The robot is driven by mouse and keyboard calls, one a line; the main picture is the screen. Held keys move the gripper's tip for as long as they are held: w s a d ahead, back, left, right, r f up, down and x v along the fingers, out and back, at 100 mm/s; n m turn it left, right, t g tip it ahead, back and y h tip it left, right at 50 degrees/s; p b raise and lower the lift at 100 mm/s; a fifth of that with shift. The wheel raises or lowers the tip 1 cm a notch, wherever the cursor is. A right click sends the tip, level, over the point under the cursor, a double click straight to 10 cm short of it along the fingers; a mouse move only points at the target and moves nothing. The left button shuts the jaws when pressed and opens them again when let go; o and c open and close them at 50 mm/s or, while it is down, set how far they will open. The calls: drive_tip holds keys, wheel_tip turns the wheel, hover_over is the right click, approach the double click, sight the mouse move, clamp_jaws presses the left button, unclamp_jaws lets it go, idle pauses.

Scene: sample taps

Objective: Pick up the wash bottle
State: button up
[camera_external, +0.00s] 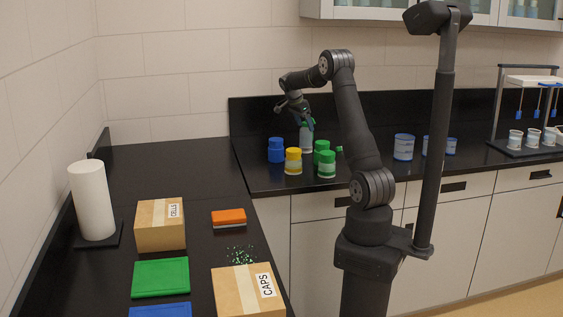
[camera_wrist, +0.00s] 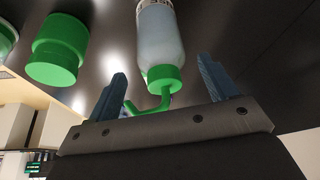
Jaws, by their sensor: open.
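The wash bottle is translucent pale with a green cap and a bent green spout. In the wrist view the wash bottle (camera_wrist: 160,45) stands just ahead of my gripper (camera_wrist: 165,90), its cap and spout in the gap between the two blue-grey fingers. The fingers are apart and do not visibly touch it. In the external view the wash bottle (camera_external: 306,141) stands on the black counter at the back, and my gripper (camera_external: 304,118) is at its upper part. The arm partly hides the bottle's top there.
Close by stand a blue jar (camera_external: 276,150), a yellow-lidded jar (camera_external: 293,161) and green-lidded jars (camera_external: 327,164). A green-lidded jar (camera_wrist: 57,50) is left of the bottle in the wrist view. Blue-and-white tubs (camera_external: 404,147) stand farther right. Boxes (camera_external: 160,225) occupy the left counter.

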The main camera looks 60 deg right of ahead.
sight(306, 128)
drive_tip(key=x, duration=0.3)
drive_tip(key=shift+w+f, duration=0.15)
drive_tip(key=shift+f, duration=0.05)
drive_tip(key=c, duration=1.6)
drive_tip(key=shift+o, duration=0.2)
drive_tip(key=shift+r, duration=0.15)
